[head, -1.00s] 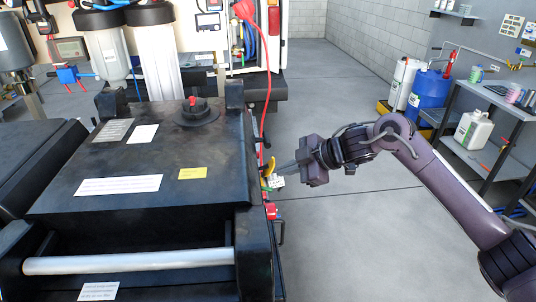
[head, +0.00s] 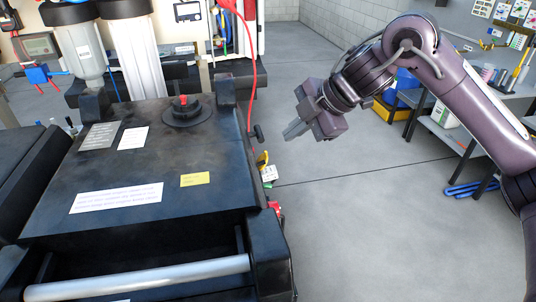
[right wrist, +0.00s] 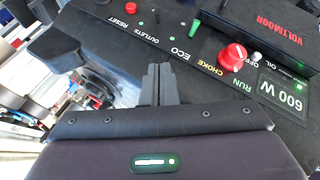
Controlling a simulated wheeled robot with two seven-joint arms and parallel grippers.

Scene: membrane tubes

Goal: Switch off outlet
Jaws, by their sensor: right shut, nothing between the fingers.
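A black control panel (right wrist: 110,30) fills the upper part of the right wrist view. It has an "OUTLETS" label (right wrist: 150,43), with a small dark switch (right wrist: 157,16) above it; its position is too small to tell. A green switch (right wrist: 194,27) stands above the "ECO" label. My right gripper (right wrist: 158,70) is shut and empty, its tips pointing at the panel just below "OUTLETS"; contact cannot be told. In the head view, the right gripper (head: 294,130) is beside the black machine (head: 140,225), over the floor. The left gripper is out of view.
A red knob (right wrist: 233,56) by "OFF" and "RUN" and a "600 W" display (right wrist: 284,94) are on the panel's right. A red cable (head: 251,70) and a yellow connector (head: 263,159) hang at the machine's right side.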

